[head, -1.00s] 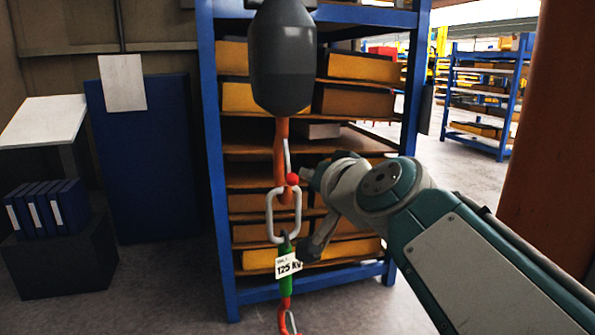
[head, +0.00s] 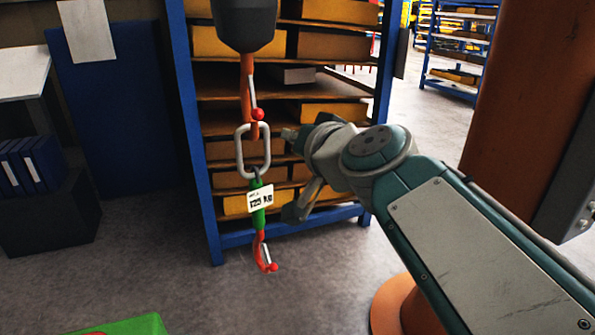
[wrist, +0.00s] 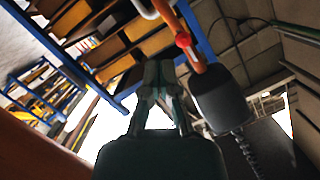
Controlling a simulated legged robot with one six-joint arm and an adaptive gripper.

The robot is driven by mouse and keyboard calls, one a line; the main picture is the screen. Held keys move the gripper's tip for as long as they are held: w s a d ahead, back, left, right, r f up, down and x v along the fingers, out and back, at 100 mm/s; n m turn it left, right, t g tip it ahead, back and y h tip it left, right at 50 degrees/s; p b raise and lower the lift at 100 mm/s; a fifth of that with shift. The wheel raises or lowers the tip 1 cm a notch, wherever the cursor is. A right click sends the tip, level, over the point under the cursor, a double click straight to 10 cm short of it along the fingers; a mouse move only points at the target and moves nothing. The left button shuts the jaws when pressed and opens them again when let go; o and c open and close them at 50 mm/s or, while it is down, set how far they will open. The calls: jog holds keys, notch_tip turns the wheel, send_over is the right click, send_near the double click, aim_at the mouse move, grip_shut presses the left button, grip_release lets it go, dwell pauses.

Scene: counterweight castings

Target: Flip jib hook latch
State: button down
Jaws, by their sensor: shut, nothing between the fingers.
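The orange jib hook (head: 247,80) hangs under a dark hook block (head: 245,22). A thin grey latch (head: 252,92) with a red ball (head: 257,114) at its end lies along the hook. My gripper (head: 288,134) is right of the red ball and slightly lower in the head view, apart from it in the picture. It is shut and empty.
A steel link (head: 241,158) hangs in the hook, with a green weight-tagged piece (head: 259,217) and a smaller red hook (head: 262,250) below. A blue rack (head: 199,170) stands behind. An orange column (head: 515,120) is at right, and something green (head: 125,327) is at bottom left.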

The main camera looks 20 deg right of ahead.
jog(key=f, duration=0.1)
jog(key=s+d+f, duration=0.1)
jog(key=f, duration=0.1)
jog(key=s+f, duration=0.1)
jog(key=f, duration=0.1)
jog(key=shift+s+d+f, duration=0.1)
jog(key=shift+s+d, duration=0.15)
jog(key=shift+d, duration=0.1)
jog(key=s+a+f+n+g+h, duration=0.1)
jog(key=s+f+n+g, duration=0.1)
jog(key=s+f+g, duration=0.3)
jog(key=s+a+f+n+g+h, duration=0.1)
jog(key=s+f+n+g, duration=0.2)
jog(key=s+f, duration=0.5)
notch_tip(320, 180, down, 4)
jog(key=shift+f+g, duration=0.25)
jog(key=shift+g, duration=0.65)
